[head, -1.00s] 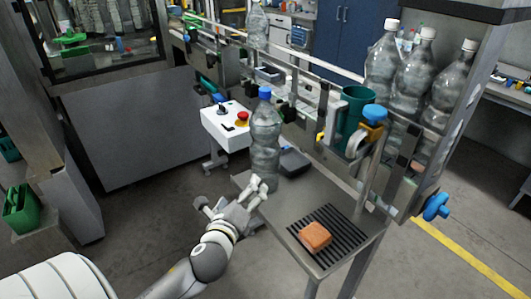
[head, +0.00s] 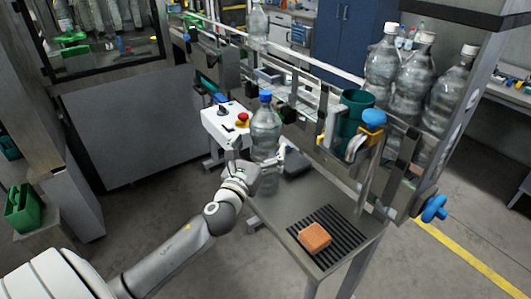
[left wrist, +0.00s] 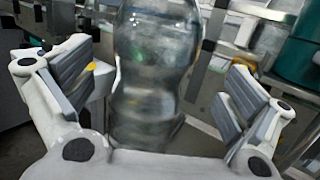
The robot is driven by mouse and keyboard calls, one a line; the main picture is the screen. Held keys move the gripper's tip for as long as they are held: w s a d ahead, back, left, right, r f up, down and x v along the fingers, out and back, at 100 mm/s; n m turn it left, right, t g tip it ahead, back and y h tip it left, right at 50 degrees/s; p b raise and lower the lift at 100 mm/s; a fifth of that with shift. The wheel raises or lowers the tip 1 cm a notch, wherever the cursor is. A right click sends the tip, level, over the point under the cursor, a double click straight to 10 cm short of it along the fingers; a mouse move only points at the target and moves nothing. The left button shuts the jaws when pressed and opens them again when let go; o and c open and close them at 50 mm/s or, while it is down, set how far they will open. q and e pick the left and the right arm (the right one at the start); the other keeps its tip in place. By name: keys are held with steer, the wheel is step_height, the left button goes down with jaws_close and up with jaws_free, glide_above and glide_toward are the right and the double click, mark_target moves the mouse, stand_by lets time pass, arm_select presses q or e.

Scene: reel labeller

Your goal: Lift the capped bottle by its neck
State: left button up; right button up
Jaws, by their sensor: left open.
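My left gripper (head: 259,158) is at the bottle's lower body, well below the cap and neck. In the left wrist view the gripper is open, with one finger pad on each side of the bottle (left wrist: 152,75) and gaps between pads and bottle. The cap and neck are out of that view. My right gripper does not show.
An orange sponge-like block (head: 314,237) lies on a black slotted grate (head: 335,225) on the table (head: 284,208). A white control box with a red button (head: 228,125) stands behind left.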

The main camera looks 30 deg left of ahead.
arm_select(q)
steer(key=shift+w+a+r, duration=0.15)
steer(key=shift+w+a, duration=0.05)
steer(key=shift+w, duration=0.15)
steer(key=x, duration=0.1)
steer(key=p+x, duration=0.1)
steer(key=x, duration=0.1)
steer(key=shift+w+a, duration=0.15)
steer(key=shift+a, duration=0.05)
steer(key=shift+w, duration=0.45)
steer(key=c, duration=2)
steer(key=shift+a+r, duration=0.1)
steer(key=shift+c, duration=0.5)
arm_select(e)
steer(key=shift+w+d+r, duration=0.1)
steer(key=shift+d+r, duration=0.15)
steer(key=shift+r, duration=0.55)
arm_select(q)
steer(key=shift+p, duration=0.3)
